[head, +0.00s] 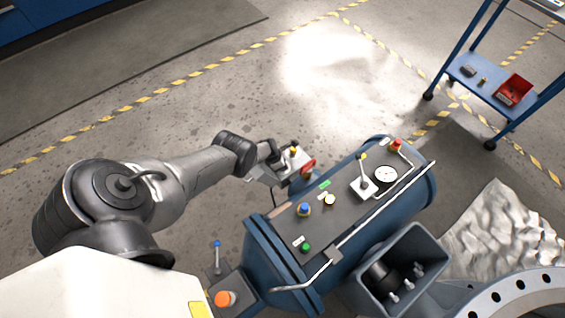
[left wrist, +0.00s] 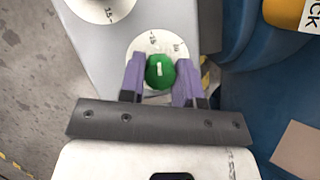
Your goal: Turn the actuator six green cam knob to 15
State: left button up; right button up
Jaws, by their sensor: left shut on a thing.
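The green cam knob (left wrist: 160,72) shows in the left wrist view, with a white mark on its top that points roughly up the picture. It sits on a white round dial (left wrist: 141,42) with small dark figures that are hard to read, partly covered by my fingers. My left gripper (left wrist: 159,78) has its two purple fingers on either side of the knob and is shut on it. In the head view my left gripper (head: 266,172) is at a small grey actuator box (head: 297,161), and the green knob cannot be made out there. My right gripper is in neither view.
A second white dial (left wrist: 95,6) marked 15 lies close by on the grey panel. In the head view a yellow knob (head: 293,149) and a red part (head: 308,166) are at the box. The large blue actuator (head: 410,200) stands to its right.

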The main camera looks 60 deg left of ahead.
pick_arm(q)
jog(key=shift+n+y, duration=0.3)
jog(key=shift+n, duration=0.4)
jog(key=o, duration=0.9)
jog(key=shift+s, duration=0.1)
jog(key=shift+r+p, duration=0.1)
jog(key=shift+p, duration=0.2)
jog(key=shift+s+r+p, duration=0.1)
jog(key=shift+r+p, duration=0.2)
jog(key=shift+p+v, duration=6.5)
jog(key=shift+p, duration=0.8)
